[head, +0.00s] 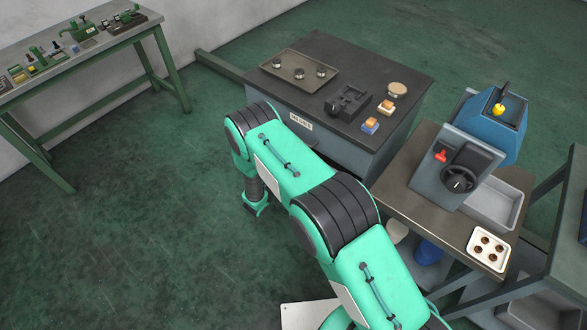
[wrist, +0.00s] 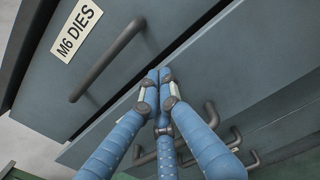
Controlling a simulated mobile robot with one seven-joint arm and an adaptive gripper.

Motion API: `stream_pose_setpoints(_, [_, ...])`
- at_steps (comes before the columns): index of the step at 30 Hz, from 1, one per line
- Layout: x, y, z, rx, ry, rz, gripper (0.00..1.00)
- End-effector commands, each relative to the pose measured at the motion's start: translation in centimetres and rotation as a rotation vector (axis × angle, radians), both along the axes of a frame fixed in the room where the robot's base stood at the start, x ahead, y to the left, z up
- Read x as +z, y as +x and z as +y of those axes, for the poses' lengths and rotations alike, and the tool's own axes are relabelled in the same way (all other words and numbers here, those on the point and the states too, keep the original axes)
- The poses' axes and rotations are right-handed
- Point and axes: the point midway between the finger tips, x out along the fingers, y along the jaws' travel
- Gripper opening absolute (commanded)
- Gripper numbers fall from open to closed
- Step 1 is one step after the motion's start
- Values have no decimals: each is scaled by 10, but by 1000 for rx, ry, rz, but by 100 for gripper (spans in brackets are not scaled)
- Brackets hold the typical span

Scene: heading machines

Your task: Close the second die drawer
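The die cabinet (head: 335,145) stands with its front largely behind my arm in the head view. In the wrist view, the drawer front labelled M6 DIES (wrist: 110,50) fills the upper left, with its dark bar handle (wrist: 105,60). A grey drawer front (wrist: 250,55) lies below it, to the right across a slanting seam. My gripper (wrist: 162,78) has its blue fingers drawn together, with nothing visible between them. The tips are at or close to this lower front; contact cannot be told. How far any drawer stands out is unclear, and the fingers hide part of the seam.
Several lower handles (wrist: 211,114) show beyond the fingers. The cabinet top holds a tray (head: 277,77) of round dies. A bench with a blue machine (head: 495,125) stands close on the right. A green-legged workbench (head: 90,55) is at the left. The floor (head: 130,215) between is clear.

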Motion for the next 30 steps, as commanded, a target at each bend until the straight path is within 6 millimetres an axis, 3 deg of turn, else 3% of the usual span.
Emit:
stream_pose_setpoints(20, [0, 5, -4, 0, 1, -1, 0])
stream_pose_setpoints(30, [0, -14, 17, 2, 0, -1, 0])
